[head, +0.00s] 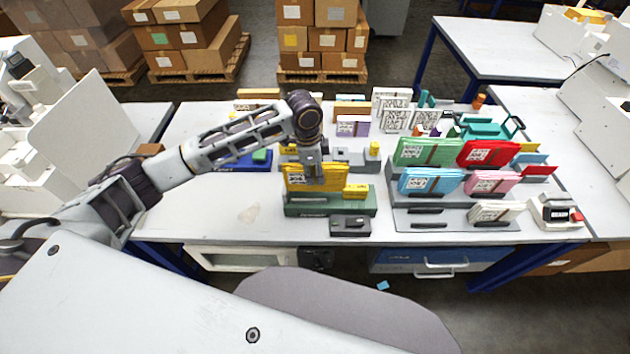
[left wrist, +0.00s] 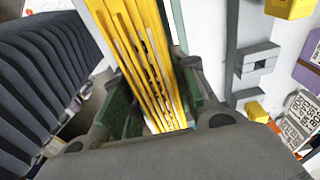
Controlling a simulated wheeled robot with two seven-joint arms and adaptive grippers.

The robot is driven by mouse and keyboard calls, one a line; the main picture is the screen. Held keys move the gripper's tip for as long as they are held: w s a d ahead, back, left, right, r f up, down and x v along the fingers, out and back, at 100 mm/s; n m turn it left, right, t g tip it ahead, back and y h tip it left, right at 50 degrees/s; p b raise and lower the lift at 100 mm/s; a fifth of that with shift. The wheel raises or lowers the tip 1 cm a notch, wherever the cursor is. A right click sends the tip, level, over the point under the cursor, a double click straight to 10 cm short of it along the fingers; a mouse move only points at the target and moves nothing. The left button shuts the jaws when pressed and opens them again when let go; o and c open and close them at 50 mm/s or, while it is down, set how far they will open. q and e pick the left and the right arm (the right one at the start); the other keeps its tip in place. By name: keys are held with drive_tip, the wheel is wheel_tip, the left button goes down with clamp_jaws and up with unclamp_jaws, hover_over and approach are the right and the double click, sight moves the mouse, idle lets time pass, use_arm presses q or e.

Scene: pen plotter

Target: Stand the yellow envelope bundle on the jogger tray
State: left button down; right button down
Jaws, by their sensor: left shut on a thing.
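The yellow envelope bundle (head: 299,180) is upright, with a white printed label on its face. My left gripper (head: 318,180) comes down from above and is shut on the bundle. In the left wrist view the yellow bundle (left wrist: 135,50) runs between the fingers (left wrist: 150,112), its layered edges toward the camera. The green jogger tray (head: 330,207) is directly below the bundle in the head view. Green parts show on both sides of the bundle in the wrist view. I cannot tell whether the bundle's lower edge touches the tray floor. My right gripper is not in view.
A grey stepped rack (head: 400,219) to the right holds several coloured bundles, including a green one (head: 420,150) and a red one (head: 487,152). A dark grey device (head: 350,226) sits just in front of the tray. The white tabletop (head: 200,215) left of the tray is mostly clear.

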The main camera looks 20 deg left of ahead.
use_arm(q)
drive_tip(key=shift+f, duration=2.1)
drive_tip(key=shift+f, duration=0.1)
drive_tip(key=c, duration=1.1)
unclamp_jaws()
drive_tip(key=r, duration=0.4)
drive_tip(key=a+r, duration=0.1)
drive_tip(key=r, duration=0.7)
drive_tip(key=shift+s+a+r+b, duration=0.1)
drive_tip(key=shift+s+a+b, duration=0.1)
drive_tip(key=shift+b, duration=0.1)
